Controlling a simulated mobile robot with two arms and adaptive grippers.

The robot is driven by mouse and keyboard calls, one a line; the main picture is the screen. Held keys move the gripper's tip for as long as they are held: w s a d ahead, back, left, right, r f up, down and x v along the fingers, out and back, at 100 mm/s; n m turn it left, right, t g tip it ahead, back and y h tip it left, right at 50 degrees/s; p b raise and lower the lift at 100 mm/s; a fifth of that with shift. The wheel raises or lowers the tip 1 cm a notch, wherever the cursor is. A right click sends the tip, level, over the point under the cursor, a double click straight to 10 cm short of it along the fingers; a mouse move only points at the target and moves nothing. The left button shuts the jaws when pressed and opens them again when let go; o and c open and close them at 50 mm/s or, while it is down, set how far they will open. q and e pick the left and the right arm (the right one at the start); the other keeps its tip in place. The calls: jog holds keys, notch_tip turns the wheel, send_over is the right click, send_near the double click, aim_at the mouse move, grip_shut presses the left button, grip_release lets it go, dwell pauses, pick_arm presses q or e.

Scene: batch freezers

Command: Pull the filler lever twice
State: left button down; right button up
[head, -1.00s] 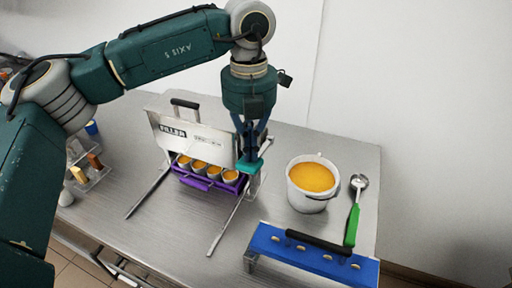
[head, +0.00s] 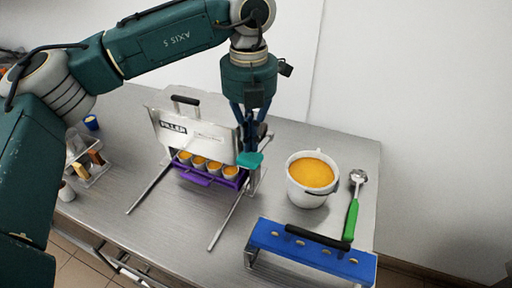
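The filler (head: 205,133), a pale metal box with a "FILLER" label and a black top handle, stands on the steel table. A teal piece (head: 250,160) shows at its right side, by my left gripper's fingertips; I cannot tell whether it is part of the lever. The lever itself is not clear, mostly hidden behind the fingers. My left gripper (head: 250,146) points down at the filler's right end, its fingers close together; whether they grip anything is unclear. A purple tray (head: 203,180) under the filler holds several cups of orange mix (head: 214,168). My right gripper is not in view.
A white pot of orange mix (head: 312,180) stands right of the filler, with a green-handled ladle (head: 351,219) beside it. A blue rack (head: 310,252) with a black handle is at the front right. A clear holder (head: 92,176) and blue cup (head: 91,122) are at left.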

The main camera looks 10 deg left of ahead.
pick_arm(q)
jog(key=shift+r, duration=0.1)
jog(key=shift+r+p, duration=1.45)
jog(key=shift+r, duration=1)
jog(key=shift+f, duration=0.1)
